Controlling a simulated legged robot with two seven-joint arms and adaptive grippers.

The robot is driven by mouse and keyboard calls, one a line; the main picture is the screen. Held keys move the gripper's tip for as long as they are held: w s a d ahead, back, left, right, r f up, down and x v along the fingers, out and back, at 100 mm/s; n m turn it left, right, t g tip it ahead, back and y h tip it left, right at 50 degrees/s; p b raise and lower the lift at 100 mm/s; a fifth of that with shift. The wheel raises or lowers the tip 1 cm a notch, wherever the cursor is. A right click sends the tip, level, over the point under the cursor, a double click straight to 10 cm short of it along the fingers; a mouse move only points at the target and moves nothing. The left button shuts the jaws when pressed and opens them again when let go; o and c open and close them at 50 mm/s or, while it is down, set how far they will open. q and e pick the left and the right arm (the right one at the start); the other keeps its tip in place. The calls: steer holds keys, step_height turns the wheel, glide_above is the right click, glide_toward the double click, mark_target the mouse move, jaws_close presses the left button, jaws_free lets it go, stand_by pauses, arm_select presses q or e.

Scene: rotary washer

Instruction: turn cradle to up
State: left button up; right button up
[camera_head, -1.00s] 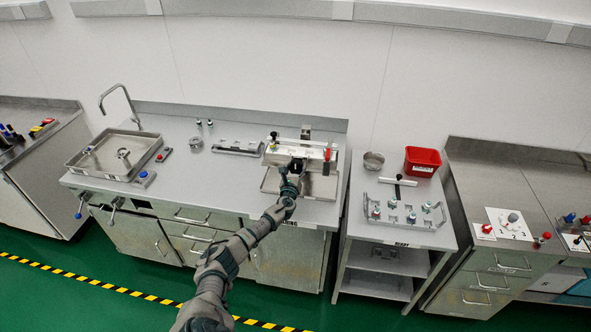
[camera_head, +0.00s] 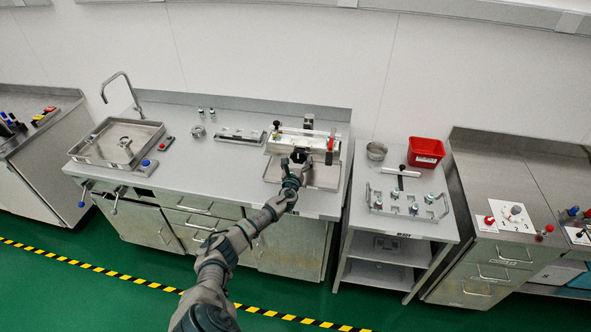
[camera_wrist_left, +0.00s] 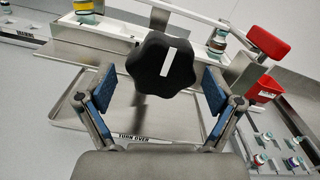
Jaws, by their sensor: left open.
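The cradle (camera_head: 280,147) is a pale tray on a metal stand at the counter's right end. A black lobed knob (camera_head: 299,155) sits on its front side. In the left wrist view the knob (camera_wrist_left: 160,66) has a white mark, nearly vertical and leaning slightly right. My left gripper (camera_head: 296,170) is open in front of the knob. In the wrist view its blue-padded fingers are on both sides of the knob, with gaps showing. Jars (camera_wrist_left: 218,42) stand in the cradle (camera_wrist_left: 102,30). A red-ended handle (camera_wrist_left: 268,43) is at its right. My right gripper is out of view.
A metal drip tray (camera_head: 322,177) lies under the cradle, with a "TURN OVER" label at its front. To the right, a lower table holds a wire rack (camera_head: 409,209) and red bin (camera_head: 426,152). A sink basin (camera_head: 117,143) is far left.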

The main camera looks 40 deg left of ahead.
arm_select(q)
steer(key=v, duration=1.1)
steer(key=shift+f, duration=0.25)
steer(key=shift+d, duration=0.1)
steer(key=s+d+f+n+g+h+b, duration=0.1)
steer(key=s+f+n+g, duration=0.25)
steer(key=f, duration=0.95)
steer(key=s+d+f+n+g+h, duration=0.1)
steer(key=s+f+n+g, duration=0.2)
steer(key=f, duration=0.9)
steer(key=s+d+f+n+g+h+b, duration=0.1)
steer(key=s+d+f+n, duration=0.2)
steer(key=s+f, duration=0.45)
steer(key=s+d+f+n+g+h, duration=0.1)
steer(key=s+d+f+n, duration=0.3)
steer(key=f, duration=0.6)
steer(key=s+d+f+n+g+h, duration=0.1)
steer(key=s+d+f+n+g, duration=0.1)
steer(key=s+d+f, duration=0.4)
steer(key=s+d+f+n+g+h+b, duration=0.1)
steer(key=s+d+f+n, duration=0.4)
steer(key=s, duration=1.2)
steer(key=s+d+f+n+g+h+b, duration=0.1)
steer(key=s+d+f+n+g+h, duration=0.2)
steer(key=s+d+f, duration=0.4)
steer(key=s+d+n, duration=0.1)
steer(key=s+d, duration=0.3)
steer(key=s, duration=0.1)
steer(key=shift+d+f, duration=0.2)
steer(key=shift+f, duration=0.2)
